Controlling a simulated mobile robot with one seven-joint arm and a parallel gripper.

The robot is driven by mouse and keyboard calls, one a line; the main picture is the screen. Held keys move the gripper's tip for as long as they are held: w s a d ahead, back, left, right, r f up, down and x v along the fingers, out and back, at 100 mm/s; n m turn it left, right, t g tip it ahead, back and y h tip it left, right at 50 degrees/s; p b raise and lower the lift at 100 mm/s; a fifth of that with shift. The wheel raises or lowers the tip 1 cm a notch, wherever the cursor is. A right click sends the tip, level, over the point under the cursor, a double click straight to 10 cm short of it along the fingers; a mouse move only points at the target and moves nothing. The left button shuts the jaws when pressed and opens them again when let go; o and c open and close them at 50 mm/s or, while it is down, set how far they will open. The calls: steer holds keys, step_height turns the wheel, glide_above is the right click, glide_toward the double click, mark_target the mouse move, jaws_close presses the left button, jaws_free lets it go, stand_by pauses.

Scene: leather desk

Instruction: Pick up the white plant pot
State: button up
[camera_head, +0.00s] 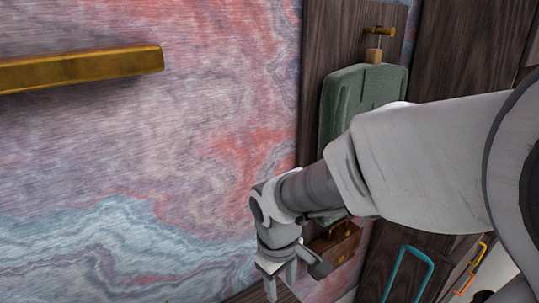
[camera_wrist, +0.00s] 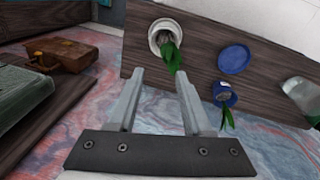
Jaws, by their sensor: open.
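The white plant pot (camera_wrist: 155,40) shows in the upper middle of the wrist view, on a dark wood surface, with green leaves spilling from its mouth. My gripper (camera_wrist: 160,74) is open, with nothing between its fingers. In the wrist view the pot lies beyond the fingertips, between and above them, and apart from them. In the head view my gripper (camera_head: 281,284) points down near the bottom edge. The pot does not show in the head view.
A blue disc (camera_wrist: 234,57), a small blue pot (camera_wrist: 224,91) with a plant and a glass-like vessel (camera_wrist: 302,95) are right of the white pot. A brown case (camera_wrist: 62,54) and a green case (camera_wrist: 20,95) are at left. A gold bar (camera_head: 80,68) is on the wall.

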steer(key=shift+n+g, duration=0.4)
steer(key=shift+n, duration=0.4)
steer(key=shift+w+a+f+b, duration=0.15)
steer(key=shift+w+a+f, duration=0.1)
steer(key=shift+f, duration=2.95)
steer(key=shift+w+a+f+b, duration=0.1)
steer(key=shift+w+a+f, duration=0.15)
steer(key=shift+f, duration=2.9)
steer(key=shift+w+a+f+b, duration=0.15)
steer(key=shift+a+f, duration=0.15)
steer(key=shift+f, duration=2.9)
jaws_close()
